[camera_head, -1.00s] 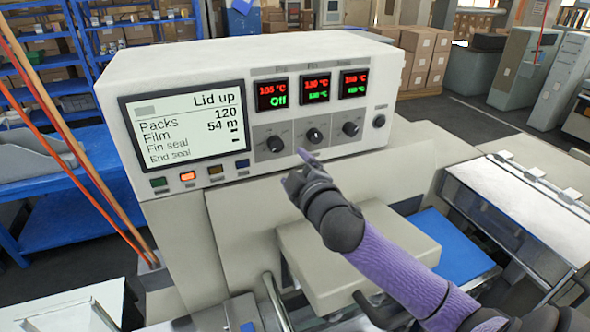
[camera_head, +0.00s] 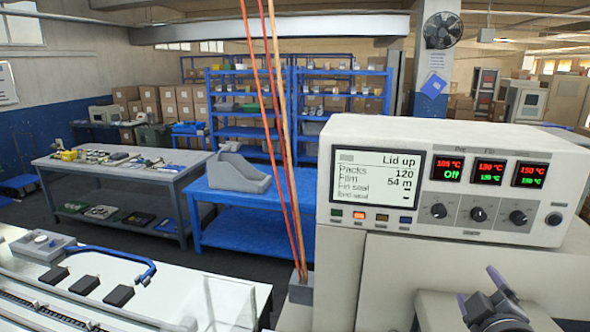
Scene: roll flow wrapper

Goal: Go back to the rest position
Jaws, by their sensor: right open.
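My right gripper (camera_head: 478,300) is at the lower right of the head view, in front of and below the control panel. Its purple fingertips stand apart with nothing between them. It is clear of the knobs. The flow wrapper's control box (camera_head: 450,170) stands at the right. Its screen (camera_head: 376,182) reads "Lid up", Packs 120, Film 54 m. Three temperature displays (camera_head: 489,172) are lit, the left one with "Off" under it. An orange button (camera_head: 359,215) glows below the screen. My left gripper is not in view.
A white conveyor bed (camera_head: 190,290) with black blocks (camera_head: 118,295) and a blue curved handle (camera_head: 125,260) lies at the lower left. Orange and tan upright rods (camera_head: 287,150) rise left of the box. A blue table (camera_head: 255,235) and grey workbench (camera_head: 120,170) stand behind.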

